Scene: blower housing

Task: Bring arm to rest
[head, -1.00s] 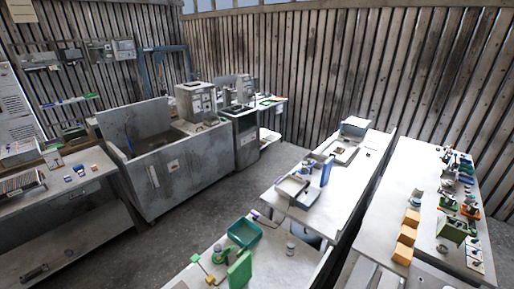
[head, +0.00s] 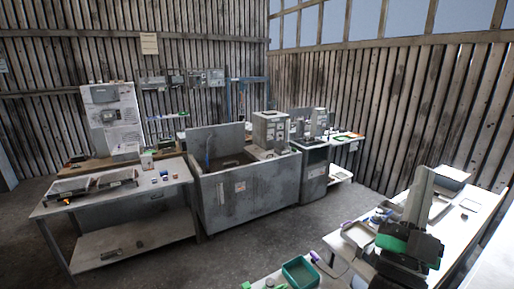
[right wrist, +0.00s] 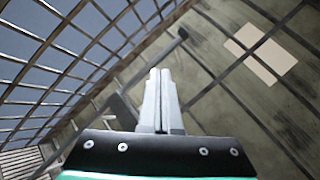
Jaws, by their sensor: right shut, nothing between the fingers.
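My right gripper (head: 422,174) stands at the lower right of the head view. It has a black and green body, and its pale grey fingers point upward. In the right wrist view its two fingers (right wrist: 161,73) lie flat together with nothing between them. In that view they point toward windows and a roof-like surface. In the head view the right gripper covers part of the white bench (head: 485,201) behind it. My left gripper is not in view.
A large grey tub (head: 247,193) stands in the middle. A bench with metal trays (head: 65,188) is at the left. A green bin (head: 300,272) is at the bottom. Open floor (head: 180,262) lies in front of the tub. Wooden slatted walls close the back.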

